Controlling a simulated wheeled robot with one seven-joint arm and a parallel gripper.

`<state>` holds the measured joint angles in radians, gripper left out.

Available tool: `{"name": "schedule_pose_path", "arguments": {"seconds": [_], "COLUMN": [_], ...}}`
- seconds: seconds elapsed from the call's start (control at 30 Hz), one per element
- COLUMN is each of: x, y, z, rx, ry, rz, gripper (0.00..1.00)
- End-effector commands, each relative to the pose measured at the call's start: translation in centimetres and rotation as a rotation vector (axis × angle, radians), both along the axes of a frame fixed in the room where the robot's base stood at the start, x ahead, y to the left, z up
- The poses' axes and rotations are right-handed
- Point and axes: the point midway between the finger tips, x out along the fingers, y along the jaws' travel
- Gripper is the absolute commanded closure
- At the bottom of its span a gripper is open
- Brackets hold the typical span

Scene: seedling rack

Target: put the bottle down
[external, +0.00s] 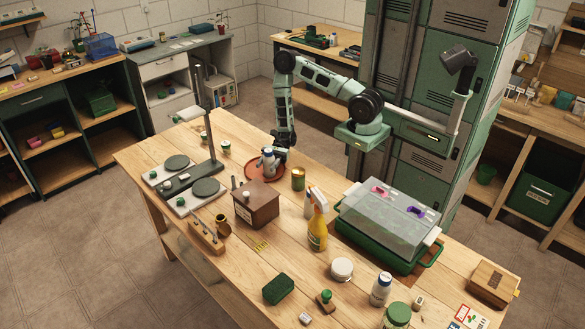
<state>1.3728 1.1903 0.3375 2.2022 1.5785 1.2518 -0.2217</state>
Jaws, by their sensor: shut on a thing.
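My gripper (273,154) is at the far side of the wooden table (300,258), shut on a small pale bottle (268,163). The bottle looks upright and is partly covered by the gripper. It is over a round terracotta saucer (252,175). I cannot tell whether its base touches the saucer. A second white bottle (381,290) with a blue cap stands near the table's front right.
A brown wooden box (256,206) stands just in front of the saucer, and a brown-green tin (298,178) stands to its right. A two-plate stand (190,182) is to the left. A yellow spray bottle (318,230) and a lidded green tray (385,225) are to the right.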

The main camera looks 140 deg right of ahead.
Motion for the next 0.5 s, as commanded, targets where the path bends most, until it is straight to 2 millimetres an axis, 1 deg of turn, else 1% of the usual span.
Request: {"name": "schedule_pose_path", "arguments": {"seconds": [0.2,0.3,0.33,0.37,0.4,0.5], "x": [0.00,0.00,-0.01,-0.02,-0.02,-0.02], "y": [0.00,0.00,0.00,-0.01,-0.01,-0.01], "z": [0.02,-0.29,-0.32,-0.26,-0.25,-0.24], "rx": [-0.001,0.000,0.000,0.000,0.000,0.000], "ry": [-0.001,-0.001,0.000,0.000,0.000,0.000], "rz": [0.000,0.000,0.000,0.000,0.000,0.000], "gripper": [0.81,0.81,0.51,0.42,0.32,0.32]}}
